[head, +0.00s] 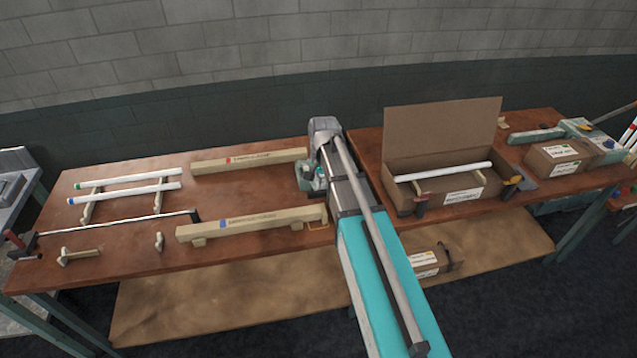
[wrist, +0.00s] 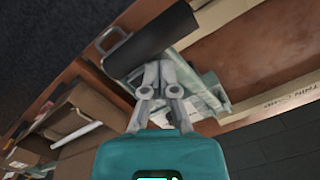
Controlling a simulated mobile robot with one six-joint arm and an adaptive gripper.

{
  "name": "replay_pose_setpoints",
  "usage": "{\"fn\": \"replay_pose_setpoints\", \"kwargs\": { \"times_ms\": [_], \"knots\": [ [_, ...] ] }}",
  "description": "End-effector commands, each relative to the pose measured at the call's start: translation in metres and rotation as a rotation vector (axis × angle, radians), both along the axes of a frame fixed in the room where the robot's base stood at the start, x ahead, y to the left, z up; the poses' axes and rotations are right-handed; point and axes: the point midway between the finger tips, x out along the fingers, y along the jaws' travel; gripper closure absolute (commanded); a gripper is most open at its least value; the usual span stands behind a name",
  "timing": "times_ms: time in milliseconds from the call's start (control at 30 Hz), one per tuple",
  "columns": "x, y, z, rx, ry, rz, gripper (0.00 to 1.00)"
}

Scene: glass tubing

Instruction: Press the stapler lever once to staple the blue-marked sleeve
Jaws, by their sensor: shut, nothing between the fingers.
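The blue-marked sleeve (head: 255,222), a long beige carton with a blue patch, lies along the table's front, its right end near my arm. The grey-green stapler (head: 305,176) is largely hidden behind my arm in the head view. In the wrist view the stapler body (wrist: 208,92) shows beyond my fingers, with a dark block (wrist: 152,40) that looks like its lever and a grey loop handle (wrist: 112,44). My gripper (wrist: 158,70) is shut and empty, its tips at or just short of the dark block; contact cannot be told. Staples are not visible.
A red-marked sleeve (head: 250,160) lies at the back. Green-marked and blue-marked tubes (head: 130,185) rest on supports at left. An open cardboard box (head: 400,165) with a white tube stands right of my arm. Bare table (head: 130,235) shows at left.

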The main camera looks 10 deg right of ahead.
Motion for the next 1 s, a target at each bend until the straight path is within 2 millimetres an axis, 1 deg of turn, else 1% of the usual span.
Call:
{"fn": "replay_pose_setpoints", "kwargs": {
  "times_ms": [100,267,1000],
  "knots": [
    [0.012,-0.007,0.006,-0.001,-0.001,-0.001,1.0],
    [0.022,-0.014,0.009,-0.001,-0.001,-0.002,1.0],
    [0.021,-0.014,0.008,0.0,0.0,0.0,1.0]
  ]
}}
